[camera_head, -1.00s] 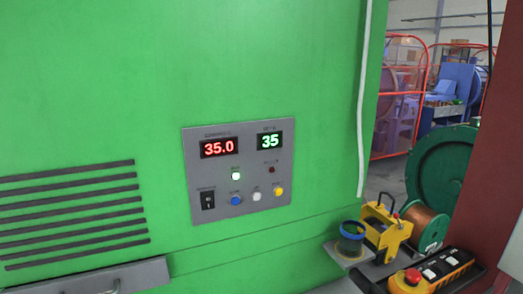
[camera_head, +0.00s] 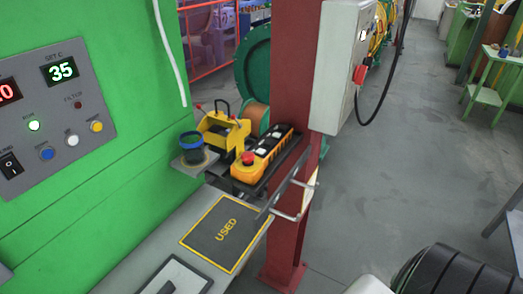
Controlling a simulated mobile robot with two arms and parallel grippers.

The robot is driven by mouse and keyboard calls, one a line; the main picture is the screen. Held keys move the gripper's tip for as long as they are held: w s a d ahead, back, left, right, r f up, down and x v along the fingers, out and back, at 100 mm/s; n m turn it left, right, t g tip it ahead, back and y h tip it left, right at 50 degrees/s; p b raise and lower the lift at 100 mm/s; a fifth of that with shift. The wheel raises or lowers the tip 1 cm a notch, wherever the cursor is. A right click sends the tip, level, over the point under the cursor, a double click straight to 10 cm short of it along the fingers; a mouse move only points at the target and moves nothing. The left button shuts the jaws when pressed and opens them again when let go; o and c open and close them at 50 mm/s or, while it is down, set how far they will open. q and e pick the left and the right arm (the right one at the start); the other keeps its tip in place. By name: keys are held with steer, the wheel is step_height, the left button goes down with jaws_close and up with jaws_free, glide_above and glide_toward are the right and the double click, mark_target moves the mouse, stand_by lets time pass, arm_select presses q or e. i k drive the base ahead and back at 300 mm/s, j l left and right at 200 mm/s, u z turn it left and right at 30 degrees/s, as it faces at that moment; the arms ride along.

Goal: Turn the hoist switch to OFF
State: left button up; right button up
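A grey box (camera_head: 339,62) is fixed to the upper part of a red column (camera_head: 293,110) in the head view. A red switch handle (camera_head: 360,74) sticks out from its right side, and a black cable hangs from the box. I see no readable label, so I cannot tell its position or whether this is the hoist switch. An orange pendant control (camera_head: 262,157) with a red button (camera_head: 248,158) lies in a dark holder left of the column.
A green machine with a grey control panel (camera_head: 45,110) stands at left. A blue-rimmed cup (camera_head: 191,147) and a yellow tool (camera_head: 222,130) sit near the pendant. Grey floor (camera_head: 410,165) is open right of the column.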

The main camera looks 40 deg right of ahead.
mark_target(358, 74)
steer(key=z, duration=1.8)
